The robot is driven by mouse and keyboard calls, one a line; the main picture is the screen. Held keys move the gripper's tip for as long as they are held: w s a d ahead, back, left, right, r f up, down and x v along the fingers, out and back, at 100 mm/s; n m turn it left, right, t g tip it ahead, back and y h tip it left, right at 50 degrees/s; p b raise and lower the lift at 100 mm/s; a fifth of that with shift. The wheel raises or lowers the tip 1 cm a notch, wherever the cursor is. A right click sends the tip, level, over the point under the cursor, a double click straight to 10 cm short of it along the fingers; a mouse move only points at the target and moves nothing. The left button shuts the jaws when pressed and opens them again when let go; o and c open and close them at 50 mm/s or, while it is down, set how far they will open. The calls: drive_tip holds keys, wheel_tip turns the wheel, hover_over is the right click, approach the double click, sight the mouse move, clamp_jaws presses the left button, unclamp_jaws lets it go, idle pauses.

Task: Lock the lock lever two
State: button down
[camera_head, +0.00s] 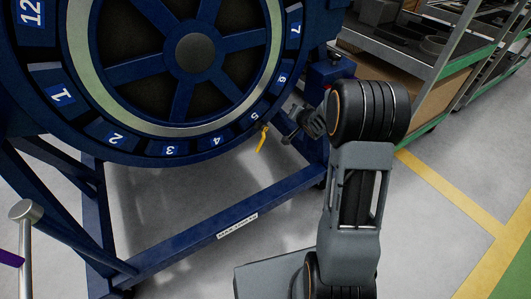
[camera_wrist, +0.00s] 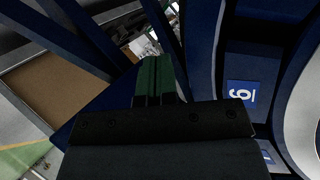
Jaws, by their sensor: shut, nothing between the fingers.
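The round blue frame (camera_head: 75,120) carries numbered white-on-blue labels along its rim. The label 2 (camera_head: 117,138) is at the lower left of the rim; I cannot make out a lever beside it. A small yellow lever (camera_head: 262,139) hangs down at the rim by label 5 (camera_head: 255,116). My gripper (camera_head: 290,138) is just right of the yellow lever, apart from it in the picture, and partly hidden by my arm. In the wrist view its green fingers (camera_wrist: 154,80) are together with nothing between them. A numbered label (camera_wrist: 241,95) shows at the right there; no lever is clear.
A blue stand (camera_head: 195,245) with crossing beams bears the round frame. A metal shelf (camera_head: 445,60) stands at the upper right. A grey post (camera_head: 27,245) is at the left edge. Grey floor (camera_head: 440,220) with yellow lines is clear at the right.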

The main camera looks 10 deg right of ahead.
wheel_tip(320, 180, down, 12)
drive_tip(key=w+m+t+y, duration=0.2)
drive_tip(key=y, duration=0.5)
drive_tip(key=s+a+f+m+y+b, duration=0.1)
drive_tip(key=s+f+m+y, duration=0.3)
drive_tip(key=s+f+y, duration=0.45)
drive_tip(key=w+a+r+b, duration=0.3)
drive_tip(key=w+a+r, duration=0.1)
drive_tip(key=a, duration=0.6)
drive_tip(key=shift+w+a, duration=0.3)
drive_tip(key=shift+w, duration=0.45)
